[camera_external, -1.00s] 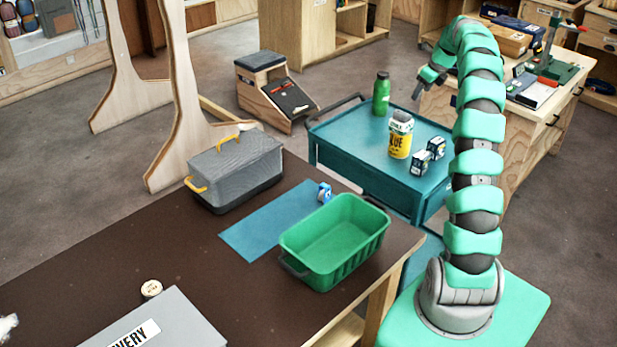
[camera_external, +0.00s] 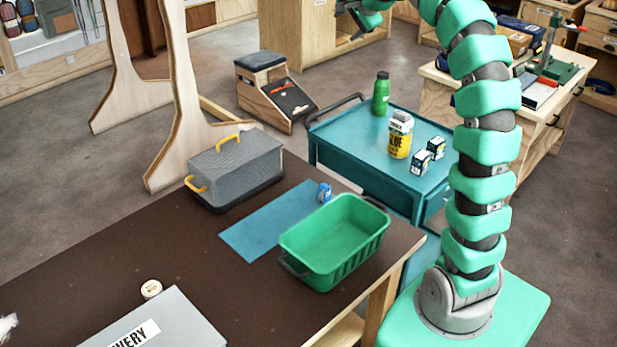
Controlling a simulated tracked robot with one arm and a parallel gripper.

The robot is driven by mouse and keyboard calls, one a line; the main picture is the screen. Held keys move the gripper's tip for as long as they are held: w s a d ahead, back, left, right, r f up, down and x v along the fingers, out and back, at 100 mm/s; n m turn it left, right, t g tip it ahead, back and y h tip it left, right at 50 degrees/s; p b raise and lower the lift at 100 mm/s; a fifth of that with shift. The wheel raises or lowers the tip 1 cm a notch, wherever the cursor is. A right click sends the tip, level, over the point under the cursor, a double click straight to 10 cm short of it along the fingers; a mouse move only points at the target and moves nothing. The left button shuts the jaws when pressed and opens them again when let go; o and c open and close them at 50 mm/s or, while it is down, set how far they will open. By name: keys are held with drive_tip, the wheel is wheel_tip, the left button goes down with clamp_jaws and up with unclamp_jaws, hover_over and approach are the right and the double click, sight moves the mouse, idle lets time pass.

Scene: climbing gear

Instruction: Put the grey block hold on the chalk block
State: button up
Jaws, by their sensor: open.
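I cannot make out a grey block hold for certain in this view. I cannot tell for certain which thing is the chalk block; two small dark-and-white boxes (camera_external: 422,161) (camera_external: 436,148) stand on the teal cart (camera_external: 350,140). My gripper (camera_external: 348,14) is at the top edge of the picture, partly cut off, raised high above and beyond the cart. It is open, and I see nothing held in it.
A yellow glue container (camera_external: 400,140) and green bottle (camera_external: 381,95) stand on the cart. The brown table (camera_external: 110,250) bears a green bin (camera_external: 335,245), blue mat (camera_external: 262,228), blue tape dispenser (camera_external: 324,192), grey case (camera_external: 235,165), white roll (camera_external: 151,289) and grey delivery box (camera_external: 165,320).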

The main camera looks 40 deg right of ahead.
drive_tip(key=s+a+r+n+t+y, duration=0.1)
drive_tip(key=s+a+r+n+t, duration=0.1)
drive_tip(key=s+a+r+n, duration=0.2)
drive_tip(key=s+a+r+n+t, duration=0.2)
drive_tip(key=s+a+r+n, duration=0.3)
drive_tip(key=a, duration=0.8)
drive_tip(key=s+a+r+n+t+y, duration=0.1)
drive_tip(key=s+a+r+n, duration=0.3)
drive_tip(key=a+r+n, duration=0.5)
wheel_tip(320, 180, up, 2)
drive_tip(key=shift+s+r+t+y, duration=0.15)
drive_tip(key=shift+t+y, duration=0.15)
drive_tip(key=shift+t, duration=0.4)
